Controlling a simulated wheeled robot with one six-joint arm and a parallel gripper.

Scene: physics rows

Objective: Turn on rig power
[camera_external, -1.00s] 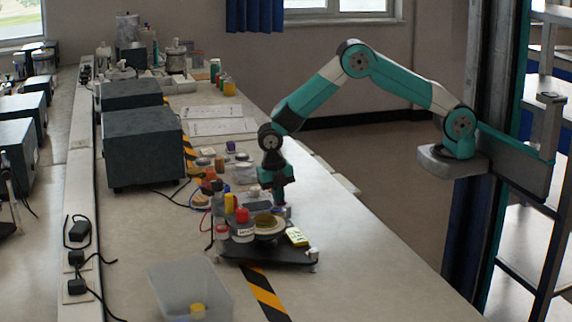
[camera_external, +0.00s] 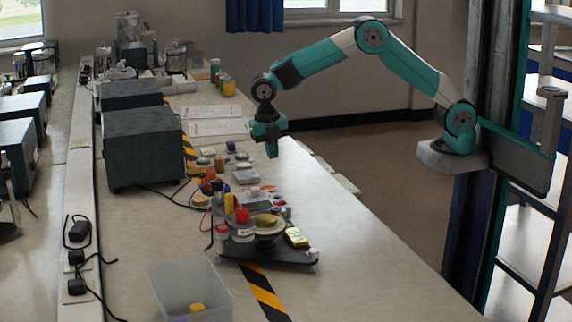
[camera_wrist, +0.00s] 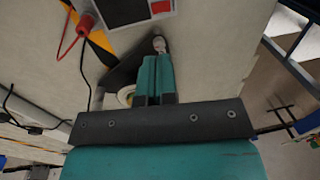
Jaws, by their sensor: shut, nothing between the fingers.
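A dark-faced panel (camera_wrist: 122,10) shows at the top of the wrist view. I cannot make out a power switch. My gripper (camera_external: 273,153) is shut and empty, pointing down, raised above and behind the rig, touching nothing. In the wrist view its closed fingers (camera_wrist: 156,58) hide part of the black platform (camera_wrist: 118,76).
A clear bin (camera_external: 190,290) stands at the front left of the rig. Dark instrument boxes (camera_external: 143,146) line the bench's left side. Small jars and parts crowd behind the rig, and a red lead (camera_wrist: 70,47) runs near the panel. The bench right of the rig is clear.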

